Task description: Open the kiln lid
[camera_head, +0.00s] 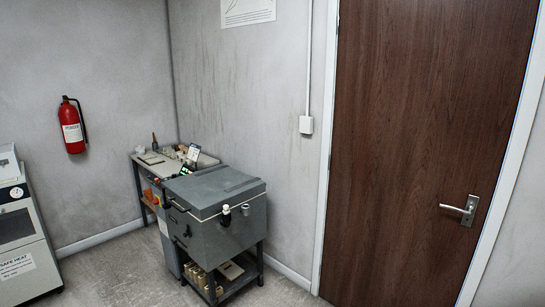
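The kiln (212,228) is a grey box on a dark stand in the corner, against the wall left of the door. Its flat lid (215,188) lies shut on top. A dark handle (177,206) shows at the lid's left front edge, and latch-like fittings (226,214) sit on the right side. My gripper is not in view.
A bench with tools (172,160) stands behind the kiln. A grey machine (18,245) is at the far left. A red extinguisher (72,127) hangs on the wall. A closed brown door (420,140) is at right. Floor (115,275) between machine and kiln is clear.

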